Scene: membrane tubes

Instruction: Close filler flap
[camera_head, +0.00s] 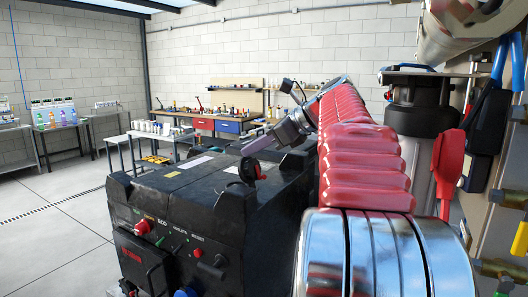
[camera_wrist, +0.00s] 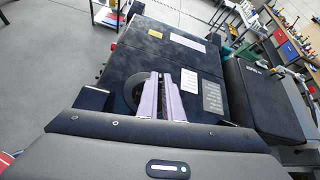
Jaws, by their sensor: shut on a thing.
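I cannot pick out a filler flap for certain in either view. My gripper (camera_head: 249,147) is at the end of my red, ribbed arm in the head view, low over a black box with a flat top. In the wrist view the two pale purple fingers of my gripper (camera_wrist: 160,80) lie close together with a narrow gap. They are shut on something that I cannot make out. A dark round part (camera_wrist: 134,92) lies beside the left finger, partly hidden by it. A black round knob (camera_head: 249,169) shows just below the fingertips in the head view.
Close on the right are a steel pipe (camera_head: 470,30), a red lever (camera_head: 447,160) and blue cables. A workbench (camera_head: 200,118) with red and blue drawers stands at the back wall. The floor (camera_head: 50,235) on the left is clear.

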